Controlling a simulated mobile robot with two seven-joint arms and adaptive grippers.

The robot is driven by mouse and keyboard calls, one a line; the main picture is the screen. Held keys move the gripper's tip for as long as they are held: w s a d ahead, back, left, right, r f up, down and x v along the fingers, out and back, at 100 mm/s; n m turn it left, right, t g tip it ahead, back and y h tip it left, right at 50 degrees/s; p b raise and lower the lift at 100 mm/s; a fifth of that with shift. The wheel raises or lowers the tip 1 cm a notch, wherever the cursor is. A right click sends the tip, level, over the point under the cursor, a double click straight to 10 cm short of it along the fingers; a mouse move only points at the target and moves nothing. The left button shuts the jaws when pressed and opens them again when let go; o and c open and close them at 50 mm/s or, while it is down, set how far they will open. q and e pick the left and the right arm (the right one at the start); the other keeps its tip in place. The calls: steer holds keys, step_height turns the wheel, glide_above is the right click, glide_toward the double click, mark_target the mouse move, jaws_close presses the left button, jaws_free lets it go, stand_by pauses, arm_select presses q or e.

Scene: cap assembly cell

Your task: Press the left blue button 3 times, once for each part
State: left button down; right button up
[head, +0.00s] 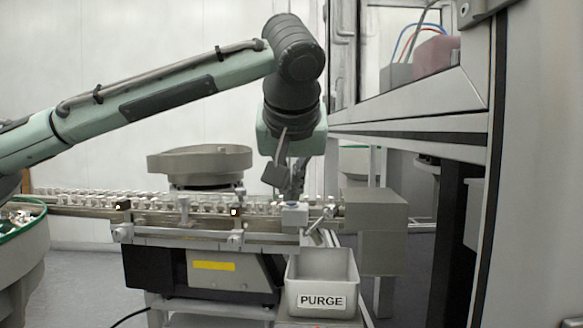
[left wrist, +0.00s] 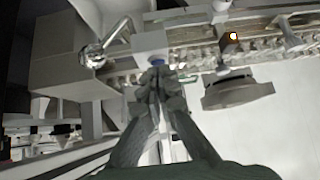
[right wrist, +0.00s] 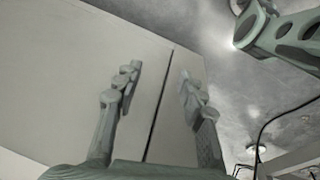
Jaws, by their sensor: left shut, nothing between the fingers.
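A small grey box (head: 294,217) stands at the right end of the conveyor in the head view, with a blue button (head: 292,205) on its top. My left gripper (head: 291,192) is shut and empty, pointing down just above the button. In the left wrist view its closed fingertips (left wrist: 159,78) lie right beside the blue button (left wrist: 155,62), and the box (left wrist: 150,43) is behind them. I cannot tell whether the fingertips touch the button. My right gripper (right wrist: 158,82) shows only in the right wrist view, open and empty before a plain pale panel.
A conveyor (head: 160,228) carries a row of several small light parts. A white bin marked PURGE (head: 321,277) stands in front of the box. A grey block (head: 370,225) is to its right, a round bowl feeder (head: 200,161) behind. A machine frame (head: 535,180) fills the right side.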

arm_select(q)
steer(key=shift+f, duration=0.1)
steer(key=shift+f, duration=0.2)
steer(key=shift+s+f+b, duration=0.1)
steer(key=shift+f+b, duration=0.4)
steer(key=shift+f, duration=0.35)
arm_select(e)
steer(key=shift+t, duration=0.3)
steer(key=r, duration=0.1)
steer(key=w+r, duration=0.2)
steer(key=shift+w+a+r, duration=0.15)
steer(key=shift+a+r, duration=0.15)
steer(key=shift+a, duration=0.05)
arm_select(q)
steer(key=shift+s, duration=0.1)
arm_select(e)
steer(key=shift+w+r, duration=0.1)
steer(key=shift+w, duration=0.1)
arm_select(q)
steer(key=v, duration=0.8)
steer(key=shift+r, duration=0.5)
arm_select(e)
steer(key=shift+w, duration=0.1)
arm_select(q)
steer(key=shift+a, duration=0.1)
arm_select(e)
steer(key=shift+s, duration=0.35)
